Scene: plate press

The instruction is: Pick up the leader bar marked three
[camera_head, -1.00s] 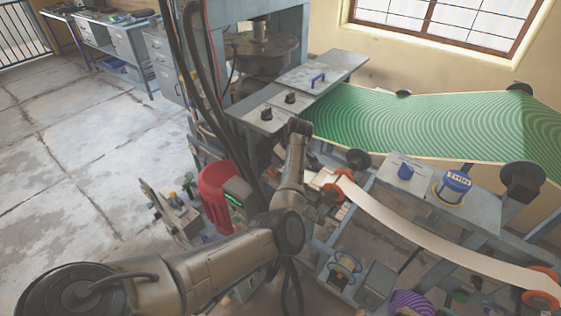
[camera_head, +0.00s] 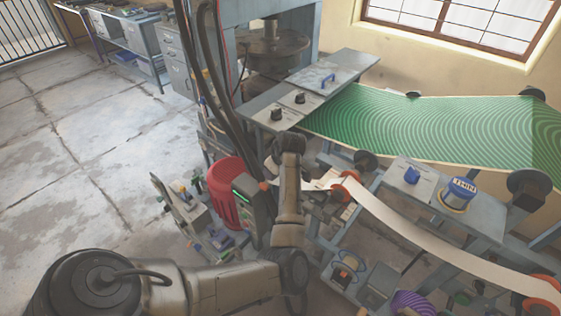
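My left arm comes in from the lower left and bends upward to its wrist, in front of the press. The fingers of the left gripper are hidden behind the wrist. I cannot make out a leader bar marked three. Several small pale and wooden bar-like pieces (camera_head: 345,212) sit low in the frame, below a red roller (camera_head: 345,188), too small to read. My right arm and gripper do not show.
A red cylinder (camera_head: 225,192) stands just left of my forearm. A pale strip (camera_head: 420,235) runs over the rollers to the lower right. The green patterned sheet (camera_head: 430,125) spans the back. A blue-and-white tin (camera_head: 458,194) stands on a grey ledge. Open floor lies left.

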